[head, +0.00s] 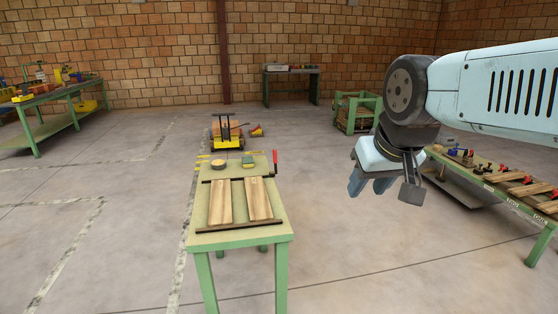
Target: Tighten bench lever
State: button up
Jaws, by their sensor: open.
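A small green bench (240,237) stands at the centre, its top carrying two wooden boards (220,202) and (259,199) side by side between dark bars. A lever with a red handle (275,159) stands upright at the bench's far right corner. My gripper (370,186) is open and empty, pointing down in the air to the right of the bench. It is apart from the lever and touches nothing that I can see.
A green pad (248,162) and a round tan disc (218,164) lie on the bench's far end. A yellow cart (226,142) stands behind. A long workbench with boards (500,181) is at right, another green bench (60,92) at left.

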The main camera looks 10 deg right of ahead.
aim_at(274, 159)
jog(key=i, duration=0.85)
jog(key=u, duration=0.05)
